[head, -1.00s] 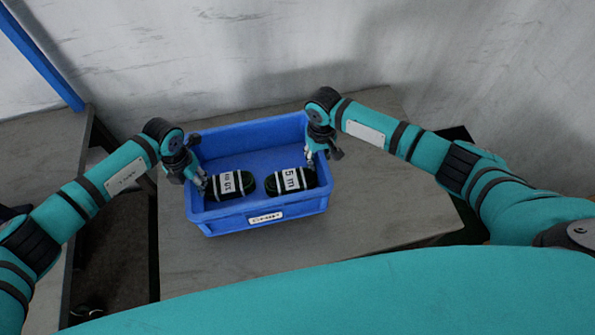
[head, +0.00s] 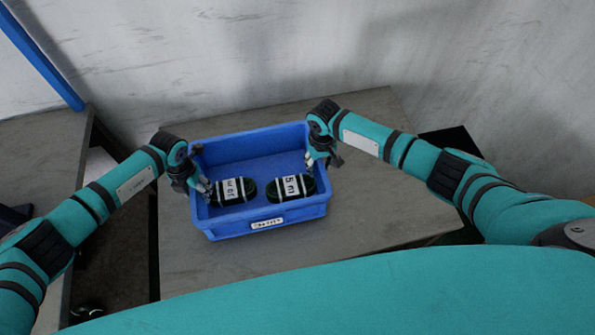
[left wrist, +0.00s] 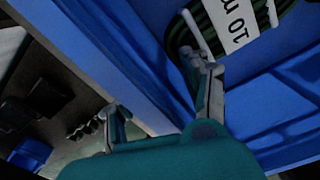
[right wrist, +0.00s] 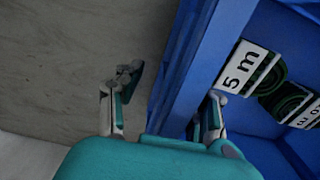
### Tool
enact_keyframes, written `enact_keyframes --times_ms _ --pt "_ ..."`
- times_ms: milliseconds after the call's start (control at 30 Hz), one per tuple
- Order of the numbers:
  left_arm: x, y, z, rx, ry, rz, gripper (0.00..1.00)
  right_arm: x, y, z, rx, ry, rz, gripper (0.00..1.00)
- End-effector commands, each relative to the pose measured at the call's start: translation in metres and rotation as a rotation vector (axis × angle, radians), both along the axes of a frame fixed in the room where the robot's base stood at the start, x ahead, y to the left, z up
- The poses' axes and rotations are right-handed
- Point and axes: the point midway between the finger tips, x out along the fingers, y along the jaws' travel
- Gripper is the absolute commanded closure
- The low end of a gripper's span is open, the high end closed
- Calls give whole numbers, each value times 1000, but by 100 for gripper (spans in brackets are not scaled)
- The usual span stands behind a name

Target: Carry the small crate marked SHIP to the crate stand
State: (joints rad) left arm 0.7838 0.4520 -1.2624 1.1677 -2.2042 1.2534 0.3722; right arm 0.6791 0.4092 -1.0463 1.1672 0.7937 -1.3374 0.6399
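The blue crate (head: 230,232) is upright at the middle of a grey tabletop in the head view. Its white front label (head: 266,224) is too small to read surely. Two dark green coils lie in it, one marked 10 m (left wrist: 237,22) and one marked 5 m (right wrist: 242,68). My left gripper (head: 201,187) is at the left wall, one finger inside, one outside. My right gripper (head: 322,160) straddles the right wall (right wrist: 190,75) likewise. Both grippers are open, with gaps between outer fingers and walls. The crate appears to rest on the top; its underside is hidden.
The grey tabletop (head: 385,205) is clear right of the crate. Another grey surface (head: 38,150) lies at the left, past a dark gap. A pale wall (head: 250,60) stands close behind. A blue post (head: 45,65) is at the upper left.

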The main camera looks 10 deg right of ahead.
Motion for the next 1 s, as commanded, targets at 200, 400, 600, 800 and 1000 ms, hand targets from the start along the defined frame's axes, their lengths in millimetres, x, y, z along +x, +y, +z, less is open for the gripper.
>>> enact_keyframes --times_ms 200,400,600,800,1000 --pt "1 -4 1 -8 -4 0 50 -1 4 0 7 0 3 61" --pt "1 -5 2 -11 -5 0 50 -1 5 0 9 0 5 61" --pt "3 -6 16 -13 -7 0 50 -1 6 1 10 0 5 61" --pt "3 -5 56 -13 -8 -2 50 -1 6 1 11 0 6 61" --pt "2 -5 96 -11 -8 -1 50 -1 7 1 11 0 6 61"
